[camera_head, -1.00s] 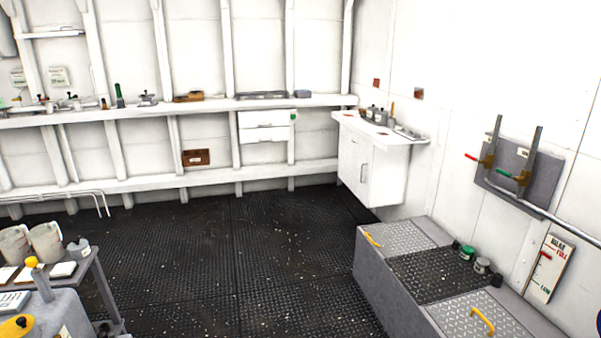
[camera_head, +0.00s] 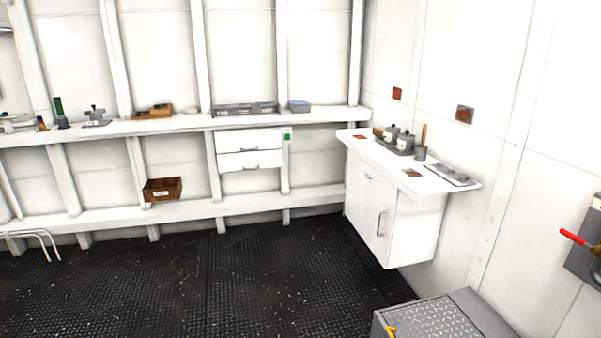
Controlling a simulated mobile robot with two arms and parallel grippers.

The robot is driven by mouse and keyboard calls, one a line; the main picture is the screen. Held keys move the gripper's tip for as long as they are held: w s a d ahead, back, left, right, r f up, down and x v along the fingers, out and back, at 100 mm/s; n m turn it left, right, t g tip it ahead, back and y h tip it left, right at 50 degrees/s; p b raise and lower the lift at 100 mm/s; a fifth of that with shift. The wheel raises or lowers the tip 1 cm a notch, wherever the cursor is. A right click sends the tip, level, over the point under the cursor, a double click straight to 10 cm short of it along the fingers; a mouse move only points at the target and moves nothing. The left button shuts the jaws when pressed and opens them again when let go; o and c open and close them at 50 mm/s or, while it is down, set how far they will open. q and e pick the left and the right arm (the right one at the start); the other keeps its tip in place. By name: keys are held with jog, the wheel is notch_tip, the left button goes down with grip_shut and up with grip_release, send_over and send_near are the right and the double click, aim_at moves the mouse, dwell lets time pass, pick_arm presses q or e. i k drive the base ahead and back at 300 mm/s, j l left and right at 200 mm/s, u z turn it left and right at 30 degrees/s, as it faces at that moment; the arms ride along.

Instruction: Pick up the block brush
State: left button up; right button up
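I cannot make out for certain which thing is the block brush. A small brown item (camera_head: 378,132) lies at the left end of a grey caddy on the white corner cabinet's top; it is too small to identify. A brown wooden piece (camera_head: 153,112) with a raised part sits on the long upper shelf; whether it is a brush or a tray is unclear. Neither of my grippers is in view.
The white corner cabinet (camera_head: 410,222) stands ahead right, with a grey caddy (camera_head: 400,147) and a flat tray (camera_head: 449,174) on top. A grey bench (camera_head: 435,318) is at lower right. The upper shelf (camera_head: 190,125) runs along the back wall. The dark floor (camera_head: 270,285) between is clear.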

aim_at(378, 133)
jog(key=i+j, duration=0.15)
jog(key=i, duration=0.4)
jog(key=i+j, duration=0.1)
jog(key=i, duration=0.45)
jog(key=i+j, duration=0.15)
jog(key=i, duration=0.4)
jog(key=i+j+z, duration=0.2)
jog(key=i+z, duration=0.15)
jog(key=i+j+z, duration=0.75)
jog(key=i, duration=0.15)
